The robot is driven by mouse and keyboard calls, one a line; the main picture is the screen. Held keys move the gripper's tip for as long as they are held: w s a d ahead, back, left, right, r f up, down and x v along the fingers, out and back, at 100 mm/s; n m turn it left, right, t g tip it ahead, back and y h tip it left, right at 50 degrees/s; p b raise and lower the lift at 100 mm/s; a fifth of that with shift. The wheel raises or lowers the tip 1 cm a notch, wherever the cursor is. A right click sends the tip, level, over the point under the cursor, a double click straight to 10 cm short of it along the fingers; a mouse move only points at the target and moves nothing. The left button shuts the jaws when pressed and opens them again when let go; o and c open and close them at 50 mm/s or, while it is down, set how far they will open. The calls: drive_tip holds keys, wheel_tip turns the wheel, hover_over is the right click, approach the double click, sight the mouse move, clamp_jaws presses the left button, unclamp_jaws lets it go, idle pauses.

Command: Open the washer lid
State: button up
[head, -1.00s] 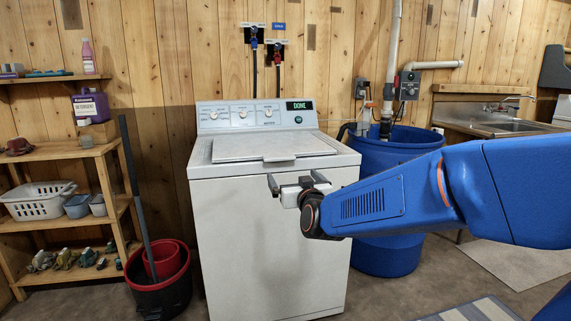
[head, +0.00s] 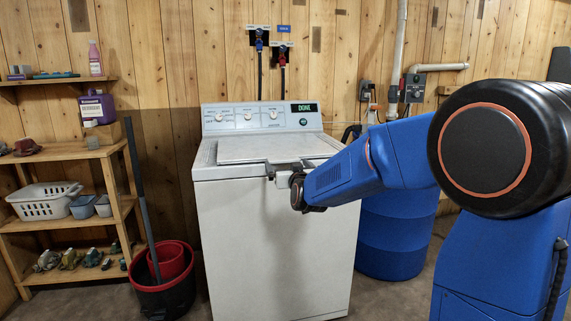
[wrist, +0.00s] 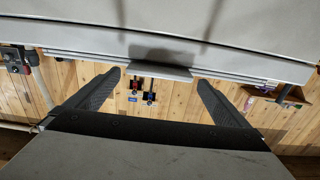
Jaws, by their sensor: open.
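The white washer (head: 275,245) stands against the wall, and its lid (head: 262,148) lies flat and shut on top. A small grey handle tab (wrist: 160,70) projects from the lid's front edge in the wrist view. My gripper (head: 288,168) is at the front of the lid in the head view, largely covering the tab there. In the wrist view my gripper (wrist: 158,80) is open, with its two dark fingers spread on either side of the tab and nothing between them. I cannot tell whether they touch it.
A blue barrel (head: 392,235) stands right of the washer, behind my arm. A black bucket with a red rim (head: 163,297) and a leaning grey pole (head: 140,195) stand to the left. Wooden shelves (head: 75,155) are further left. The washer's control panel (head: 260,116) reads DONE.

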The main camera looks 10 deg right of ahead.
sight(285, 162)
drive_tip(key=shift+w, duration=1.75)
